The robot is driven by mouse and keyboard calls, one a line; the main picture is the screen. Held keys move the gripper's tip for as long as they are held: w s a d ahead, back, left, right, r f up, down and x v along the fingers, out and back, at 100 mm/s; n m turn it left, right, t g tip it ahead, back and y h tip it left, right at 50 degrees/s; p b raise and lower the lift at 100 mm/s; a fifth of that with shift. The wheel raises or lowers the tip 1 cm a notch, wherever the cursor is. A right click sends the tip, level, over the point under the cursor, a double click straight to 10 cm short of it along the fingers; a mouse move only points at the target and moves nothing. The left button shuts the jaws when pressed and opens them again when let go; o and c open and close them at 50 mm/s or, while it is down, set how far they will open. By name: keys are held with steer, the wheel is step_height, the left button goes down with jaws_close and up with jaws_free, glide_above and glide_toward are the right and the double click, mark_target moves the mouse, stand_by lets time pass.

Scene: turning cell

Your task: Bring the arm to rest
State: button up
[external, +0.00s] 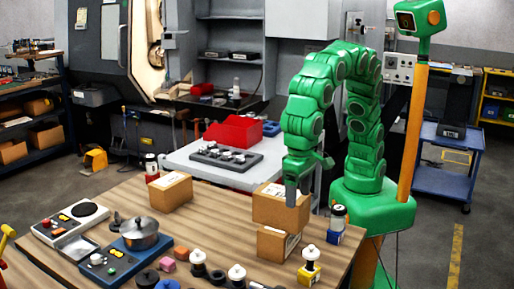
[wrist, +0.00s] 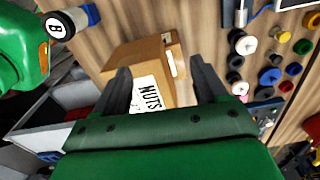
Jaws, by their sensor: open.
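My arm is green and arches over from its base at the right in the external view. My gripper (external: 292,196) points down at a brown cardboard box (external: 268,208), which sits on another box (external: 272,243) on the wooden table. In the wrist view my gripper (wrist: 163,82) has its two dark fingers apart. A box with a white label reading "NUTS" (wrist: 148,70) shows between and beyond the fingers. I cannot tell whether the fingers touch it.
The wooden table (external: 205,222) holds a pot (external: 138,234), another box (external: 170,191), a jar (external: 338,216) and several small knobbed parts. A grey surface behind it carries a red bin (external: 233,132) and a dark tray (external: 226,156). A blue cart (external: 445,183) stands right.

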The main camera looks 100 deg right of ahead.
steer(key=s+d+r+n, duration=0.2)
steer(key=s+d, duration=0.2)
steer(key=d, duration=0.9)
steer(key=s+d+r+n, duration=0.15)
steer(key=s+d, duration=0.25)
steer(key=d, duration=0.8)
steer(key=s+d+f+n+g, duration=0.1)
steer(key=s+d+f+n, duration=0.2)
steer(key=s+d, duration=0.4)
steer(key=s+d+f+n, duration=0.3)
steer(key=s+d, duration=0.4)
steer(key=s, duration=0.6)
steer(key=shift+s+g, duration=0.15)
steer(key=shift+g, duration=0.25)
steer(key=shift+d, duration=0.1)
